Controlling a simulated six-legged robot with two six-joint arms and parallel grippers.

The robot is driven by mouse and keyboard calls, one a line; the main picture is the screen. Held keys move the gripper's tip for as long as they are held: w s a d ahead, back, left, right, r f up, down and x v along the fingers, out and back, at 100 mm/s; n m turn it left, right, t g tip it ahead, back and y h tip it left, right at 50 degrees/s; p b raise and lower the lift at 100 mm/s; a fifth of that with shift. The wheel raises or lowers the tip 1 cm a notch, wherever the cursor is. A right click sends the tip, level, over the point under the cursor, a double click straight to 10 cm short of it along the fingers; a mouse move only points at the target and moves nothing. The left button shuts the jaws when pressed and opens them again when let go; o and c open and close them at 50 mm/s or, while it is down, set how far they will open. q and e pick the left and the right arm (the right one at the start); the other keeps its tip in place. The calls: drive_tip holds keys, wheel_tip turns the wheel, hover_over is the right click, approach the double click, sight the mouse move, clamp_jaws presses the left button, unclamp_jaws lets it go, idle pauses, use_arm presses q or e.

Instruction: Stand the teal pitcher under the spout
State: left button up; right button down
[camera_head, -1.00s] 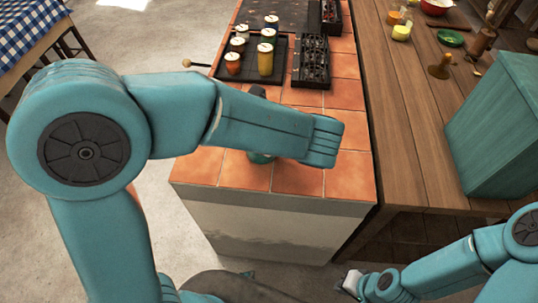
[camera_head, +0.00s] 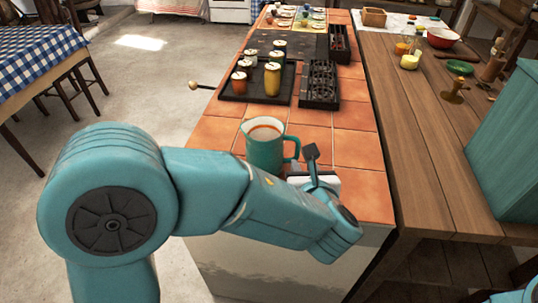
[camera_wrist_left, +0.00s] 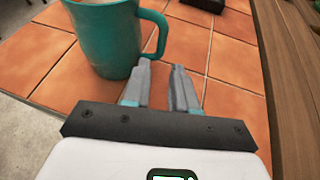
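The teal pitcher (camera_head: 264,150) stands upright on the orange tiled counter near its front end, its handle toward the right. Its inside looks pale with a reddish-brown patch I cannot identify. The left wrist view shows the pitcher's side and handle (camera_wrist_left: 104,42) close up. My left gripper (camera_wrist_left: 162,66) is beside the handle's lower end, its two grey fingers apart with tile visible between them. I cannot tell whether a finger touches the handle. In the head view the left hand (camera_head: 298,172) is partly behind my arm. My right gripper is out of view. I cannot make out a spout.
A black tray (camera_head: 232,96) with several lidded jars lies behind the pitcher, next to a dark rack (camera_head: 320,84). Right of the counter is a wooden table (camera_head: 415,130) with a teal box (camera_head: 505,150) and bowls. Bare tiles lie right of the pitcher.

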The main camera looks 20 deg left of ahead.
sight(298, 153)
use_arm(q)
drive_tip(key=x, duration=0.2)
drive_tip(key=shift+w+a+f, duration=0.1)
drive_tip(key=shift+w, duration=0.15)
drive_tip(key=shift+r+x, duration=0.15)
drive_tip(key=shift+x, duration=1.25)
drive_tip(key=shift+r+x, duration=0.15)
drive_tip(key=shift+x, duration=1.2)
drive_tip(key=shift+a, duration=0.15)
clamp_jaws()
